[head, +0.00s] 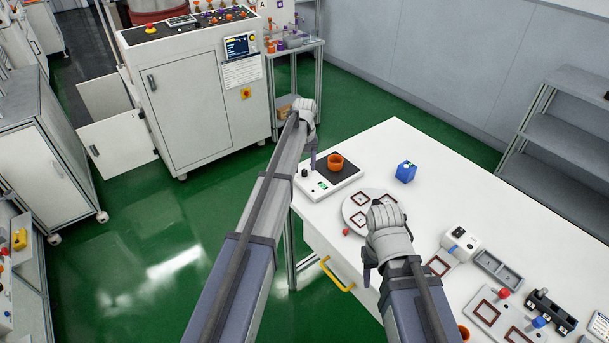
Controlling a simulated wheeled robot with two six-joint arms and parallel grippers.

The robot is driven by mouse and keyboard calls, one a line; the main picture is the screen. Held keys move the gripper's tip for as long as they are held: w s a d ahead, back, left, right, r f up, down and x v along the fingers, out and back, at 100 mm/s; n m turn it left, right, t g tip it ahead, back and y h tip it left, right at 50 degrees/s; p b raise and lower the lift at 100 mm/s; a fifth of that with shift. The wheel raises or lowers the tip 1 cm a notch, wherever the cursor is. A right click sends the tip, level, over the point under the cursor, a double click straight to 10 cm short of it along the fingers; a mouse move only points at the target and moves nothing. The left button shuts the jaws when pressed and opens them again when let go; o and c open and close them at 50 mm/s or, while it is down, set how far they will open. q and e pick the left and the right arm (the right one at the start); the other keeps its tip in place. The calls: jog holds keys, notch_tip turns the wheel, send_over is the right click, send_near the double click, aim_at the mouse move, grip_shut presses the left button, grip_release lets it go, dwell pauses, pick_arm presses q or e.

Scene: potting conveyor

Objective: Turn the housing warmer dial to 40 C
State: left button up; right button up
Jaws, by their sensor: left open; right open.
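The white unit (346,190) at the table's far left corner, which looks like the housing warmer, has a dark plate with an orange ring-shaped part (335,162) on it. A small dark knob (305,173), likely the dial, sits at its left edge near a small green display (323,185). The dial's setting is too small to read. My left gripper (312,161) is open, fingers pointing down just above the knob; I cannot tell if it touches. My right gripper (368,272) is open and empty by the table's front edge.
A round plate (350,222) with square frames lies near my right gripper. A blue container (405,172) stands behind it. White fixtures and trays (498,268) fill the table's right side. A yellow handle (337,275) juts from the table front. The far table middle is clear.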

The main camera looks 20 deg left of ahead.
pick_arm(q)
jog(key=shift+f+b, duration=0.3)
jog(key=shift+f, duration=0.35)
grip_shut()
